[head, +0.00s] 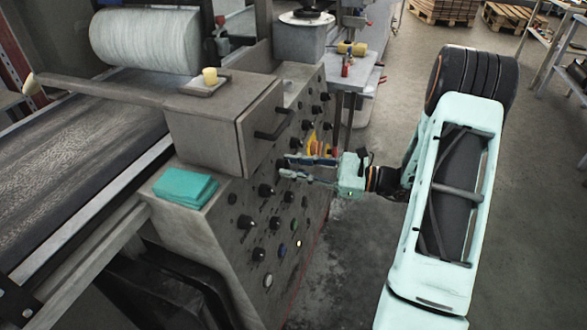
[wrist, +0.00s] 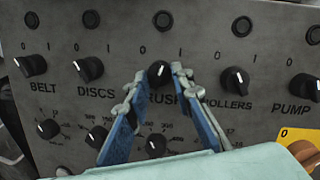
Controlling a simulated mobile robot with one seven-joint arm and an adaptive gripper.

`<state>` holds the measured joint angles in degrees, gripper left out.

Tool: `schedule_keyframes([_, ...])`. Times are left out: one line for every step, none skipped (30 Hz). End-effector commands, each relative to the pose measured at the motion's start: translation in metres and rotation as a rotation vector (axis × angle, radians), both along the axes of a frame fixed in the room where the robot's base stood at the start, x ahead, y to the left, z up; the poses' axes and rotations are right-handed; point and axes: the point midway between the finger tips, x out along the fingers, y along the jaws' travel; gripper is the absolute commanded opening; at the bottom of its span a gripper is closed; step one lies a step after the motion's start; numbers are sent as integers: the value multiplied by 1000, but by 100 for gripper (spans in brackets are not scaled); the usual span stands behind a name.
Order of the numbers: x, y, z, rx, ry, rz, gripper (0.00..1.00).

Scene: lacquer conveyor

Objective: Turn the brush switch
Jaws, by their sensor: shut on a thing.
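The brush switch (wrist: 158,72) is a black rotary knob in the middle of the row in the wrist view. It sits above the partly hidden BRUSH label, between a 0 at left and a 1 at right. Its small white mark points roughly upward; the exact angle is hard to tell. My gripper (wrist: 156,80) has one fingertip on each side of the knob and is shut on it. In the head view my gripper (head: 284,167) reaches the grey control panel (head: 236,200) from the right, and its fingertips hide the knob.
The DISCS knob (wrist: 90,68) and ROLLERS knob (wrist: 234,80) flank the fingers. BELT (wrist: 32,65) and PUMP (wrist: 304,87) knobs lie farther out. Smaller dials sit below, with an orange knob (wrist: 302,152) on yellow at right. A drawer handle (head: 272,124) juts out above the gripper.

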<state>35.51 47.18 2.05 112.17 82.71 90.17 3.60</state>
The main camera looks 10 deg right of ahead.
Motion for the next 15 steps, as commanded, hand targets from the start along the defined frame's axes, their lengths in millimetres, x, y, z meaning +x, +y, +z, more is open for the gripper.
schedule_keyframes([0, -1, -2, -21, -32, 5, 0])
schedule_keyframes([1, -1, -2, -36, -52, 9, 0])
schedule_keyframes([1, -1, -1, -54, -81, 16, 0])
schedule_keyframes([1, -1, -1, -70, -104, 22, 0])
schedule_keyframes([1, -1, -1, -85, -128, 27, 0])
schedule_keyframes([1, -1, -1, -105, -159, 33, 0])
schedule_keyframes([1, -1, -1, -121, -182, 38, 0])
schedule_keyframes([1, -1, -1, -137, -205, 43, 0])
schedule_keyframes([2, -2, -1, -159, -237, 50, 0])
schedule_keyframes([2, -2, 0, -175, -260, 55, 0])
schedule_keyframes([2, -2, 0, -190, -285, 59, 0])
schedule_keyframes([2, -2, 0, -211, -316, 67, 0])
schedule_keyframes([2, -2, 0, -226, -338, 73, 0])
schedule_keyframes([2, -2, 0, -241, -362, 78, 0])
schedule_keyframes([3, -2, 0, -262, -391, 84, 0])
